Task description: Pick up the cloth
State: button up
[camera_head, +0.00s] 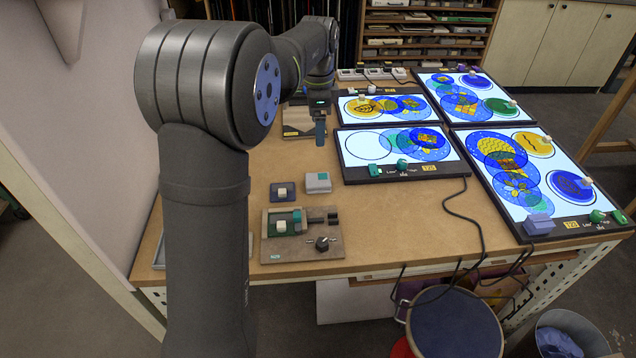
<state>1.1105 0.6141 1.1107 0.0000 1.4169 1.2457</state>
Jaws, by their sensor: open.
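I cannot pick out the cloth with certainty. A small blue-grey block-like piece (538,225) lies at the front left corner of the right light panel and may be folded cloth. A dark blue pad (283,191) with a cream block on it lies on the bench, left of a grey and teal block (318,182). My gripper (320,125) is small and partly hidden by my own arm. It is at the back left of the bench, beside a tan board (299,122), well away from the blue-grey piece. It appears empty.
Several lit light panels (400,150) with blue, yellow and green round designs cover the right side of the wooden bench (390,220). A fixture with a black knob (322,243) stands at the front left. Dark cables hang over the front edge. The front middle is clear.

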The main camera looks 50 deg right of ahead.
jog(key=w+a+f+g+h, duration=0.2)
jog(key=w+a+g+h, duration=0.1)
jog(key=w+a, duration=0.3)
send_over(314, 179)
jog(key=w+a, duration=0.2)
notch_tip(314, 179, down, 11)
jog(key=shift+f, duration=0.1)
jog(key=shift+s+d+x, duration=0.1)
jog(key=shift+s+x, duration=0.05)
jog(key=shift+x, duration=1.2)
jog(key=shift+s+d+x, duration=0.1)
jog(key=shift+x, duration=1.2)
jog(key=shift+c, duration=0.2)
jog(key=c, duration=1)
